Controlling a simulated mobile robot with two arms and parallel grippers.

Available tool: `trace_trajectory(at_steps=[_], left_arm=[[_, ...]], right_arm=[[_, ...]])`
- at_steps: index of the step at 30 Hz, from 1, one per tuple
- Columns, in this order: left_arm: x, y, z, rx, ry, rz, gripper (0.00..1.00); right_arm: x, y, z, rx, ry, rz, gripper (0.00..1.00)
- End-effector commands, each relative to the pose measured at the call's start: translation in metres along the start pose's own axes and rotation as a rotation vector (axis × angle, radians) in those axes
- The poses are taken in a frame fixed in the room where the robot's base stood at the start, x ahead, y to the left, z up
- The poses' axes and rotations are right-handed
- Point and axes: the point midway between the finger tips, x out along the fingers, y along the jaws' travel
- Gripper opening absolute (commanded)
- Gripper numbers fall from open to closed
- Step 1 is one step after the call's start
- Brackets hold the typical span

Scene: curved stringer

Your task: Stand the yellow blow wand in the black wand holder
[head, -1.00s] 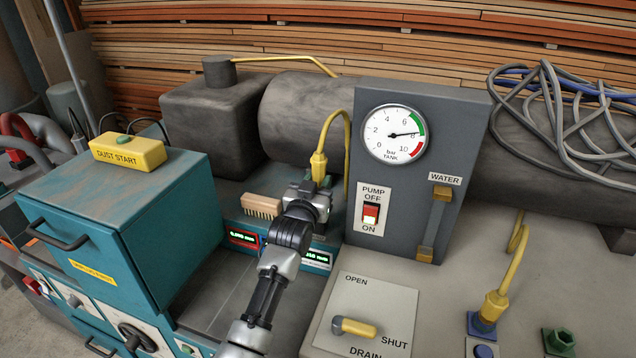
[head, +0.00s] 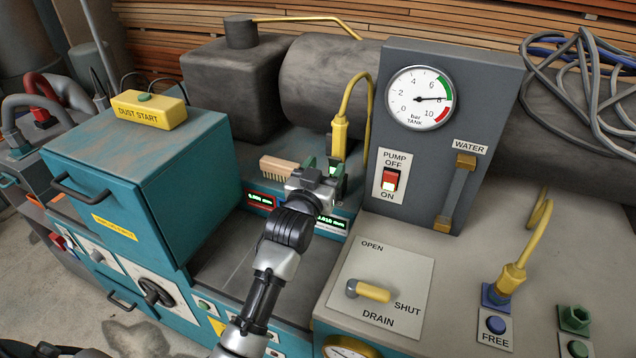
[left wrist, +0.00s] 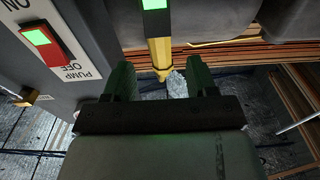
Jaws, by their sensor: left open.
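The yellow blow wand (head: 340,132) hangs upright from a yellow hose, left of the grey gauge panel. Its lower end is dark and partly hidden behind my left gripper (head: 324,167). That gripper is open, its green fingers pointing toward the wand. In the left wrist view, which is upside down, the wand (left wrist: 160,50) shows beyond and between the two fingers (left wrist: 158,82), apart from both. A bright green square is on its upper part there. I cannot make out the black wand holder for certain. My right gripper is not in view.
The gauge panel (head: 432,160) with a red pump switch (head: 390,180) stands close right of my gripper. A wooden brush (head: 290,167) lies to its left. Another yellow plug (head: 510,278) sits in a blue socket. A teal cabinet (head: 130,170) stands left.

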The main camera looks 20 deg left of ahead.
Motion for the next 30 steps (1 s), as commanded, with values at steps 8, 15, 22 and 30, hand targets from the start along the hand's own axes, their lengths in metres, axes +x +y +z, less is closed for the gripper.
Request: trace_trajectory(at_steps=[8, 15, 22, 30], left_arm=[[-0.036, 0.000, 0.000, 0.000, 0.000, 0.000, 0.57], [-0.039, 0.000, -0.001, 0.000, 0.001, 0.000, 0.57], [-0.039, 0.000, -0.001, 0.000, 0.001, 0.000, 0.57], [-0.081, 0.001, 0.046, 0.017, -0.222, 0.014, 0.57]], right_arm=[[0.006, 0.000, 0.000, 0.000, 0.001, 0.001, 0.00], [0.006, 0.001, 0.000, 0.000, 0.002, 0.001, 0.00], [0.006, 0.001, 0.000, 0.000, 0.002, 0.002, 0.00], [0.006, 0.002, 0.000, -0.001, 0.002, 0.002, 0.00]])
